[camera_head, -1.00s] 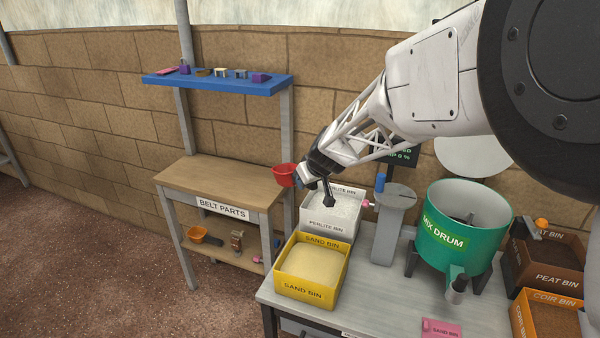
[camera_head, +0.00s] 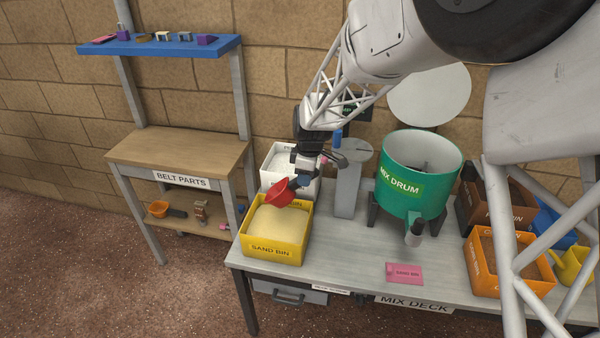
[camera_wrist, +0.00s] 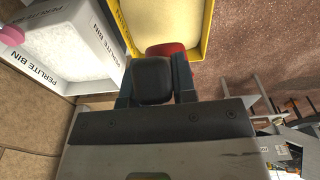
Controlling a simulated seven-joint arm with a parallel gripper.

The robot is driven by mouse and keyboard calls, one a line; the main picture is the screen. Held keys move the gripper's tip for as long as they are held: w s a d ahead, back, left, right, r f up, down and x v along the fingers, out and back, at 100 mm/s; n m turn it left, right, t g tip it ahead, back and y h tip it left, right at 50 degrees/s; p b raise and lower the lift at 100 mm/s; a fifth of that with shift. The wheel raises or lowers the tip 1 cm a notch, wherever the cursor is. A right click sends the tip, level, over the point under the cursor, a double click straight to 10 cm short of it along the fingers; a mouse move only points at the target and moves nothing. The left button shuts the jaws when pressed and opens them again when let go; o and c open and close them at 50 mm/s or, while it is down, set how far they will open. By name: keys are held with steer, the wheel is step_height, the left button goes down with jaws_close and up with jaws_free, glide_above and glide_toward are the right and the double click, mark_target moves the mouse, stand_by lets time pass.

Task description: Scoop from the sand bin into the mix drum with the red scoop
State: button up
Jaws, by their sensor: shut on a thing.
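The red scoop (camera_head: 281,193) is held by my gripper (camera_head: 303,178), which is shut on it. The scoop's bowl hangs over the rear part of the yellow sand bin (camera_head: 277,250). I cannot tell whether the bowl touches the pale sand (camera_head: 279,224) or holds any. In the wrist view the red scoop (camera_wrist: 166,49) shows past my gripper (camera_wrist: 153,80), in front of the yellow bin wall (camera_wrist: 207,28).
The white perlite bin (camera_head: 283,160) stands just behind the sand bin. A grey post (camera_head: 347,190) stands between the bins and the drum. A pink card (camera_head: 404,273) lies on the deck (camera_head: 345,250). The orange coir bin (camera_head: 505,264) is at the right. The deck's front middle is mostly clear.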

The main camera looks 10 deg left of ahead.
steer(key=shift+f, duration=0.2)
stand_by(0.3)
steer(key=shift+f+y, duration=1.6)
steer(key=shift+f, duration=5.7)
step_height(320, 180, up, 8)
steer(key=a, duration=0.1)
steer(key=shift+a+f, duration=0.15)
steer(key=shift+f, duration=0.1)
